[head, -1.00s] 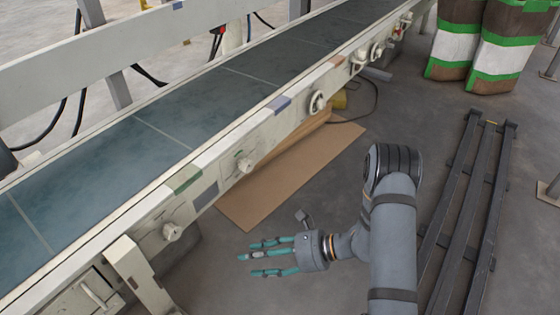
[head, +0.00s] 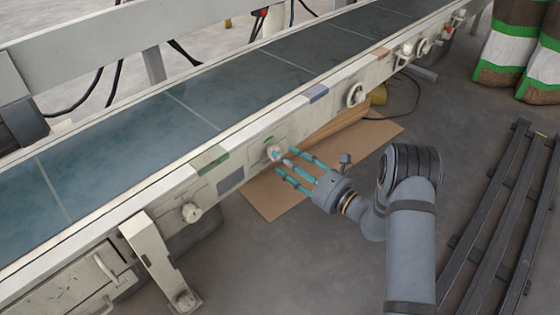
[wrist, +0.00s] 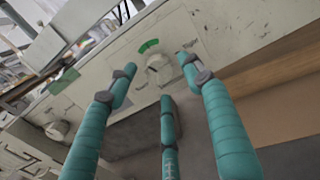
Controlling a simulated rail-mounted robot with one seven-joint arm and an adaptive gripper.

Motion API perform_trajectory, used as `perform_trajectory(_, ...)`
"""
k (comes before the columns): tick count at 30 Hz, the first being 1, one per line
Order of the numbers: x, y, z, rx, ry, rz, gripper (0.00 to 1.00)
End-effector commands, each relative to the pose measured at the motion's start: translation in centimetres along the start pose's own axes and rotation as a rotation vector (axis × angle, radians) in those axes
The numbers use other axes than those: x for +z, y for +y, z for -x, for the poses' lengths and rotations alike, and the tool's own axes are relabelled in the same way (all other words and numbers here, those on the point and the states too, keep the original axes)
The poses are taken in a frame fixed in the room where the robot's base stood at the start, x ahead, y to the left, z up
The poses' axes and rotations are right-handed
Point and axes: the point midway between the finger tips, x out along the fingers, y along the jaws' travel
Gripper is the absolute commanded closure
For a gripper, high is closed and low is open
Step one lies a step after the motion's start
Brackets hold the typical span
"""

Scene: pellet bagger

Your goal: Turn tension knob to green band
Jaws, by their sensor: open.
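The tension knob (wrist: 158,63) is a pale round knob on the conveyor's cream side panel. A green arc (wrist: 149,46) is marked just above it, with dark marks around the dial. In the head view the knob (head: 274,152) shows just past my fingertips and is partly covered by them. My gripper (head: 284,165) has three teal fingers, spread open and empty. In the wrist view the fingers (wrist: 154,82) spread around the knob's direction, two above and one below, without visible contact. I cannot tell where the knob's pointer stands.
A second pale knob (head: 191,212) and a white support leg (head: 158,262) are to the left. A handwheel (head: 355,94) is to the right. Cardboard (head: 270,195) lies on the floor below. Dark metal beams (head: 500,220) lie at the right.

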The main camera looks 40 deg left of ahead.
Motion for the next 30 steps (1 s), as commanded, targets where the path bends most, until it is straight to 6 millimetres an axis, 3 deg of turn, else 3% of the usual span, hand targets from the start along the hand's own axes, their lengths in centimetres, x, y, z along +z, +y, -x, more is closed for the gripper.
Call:
perform_trajectory(6, -0.1, 0.1, -2.6, 0.001, 0.0, 0.001, 0.49)
perform_trajectory(17, 0.0, 0.0, -2.9, 0.0, 0.001, -0.002, 0.5)
perform_trajectory(30, 0.0, 0.0, -2.9, 0.0, 0.001, -0.002, 0.76)
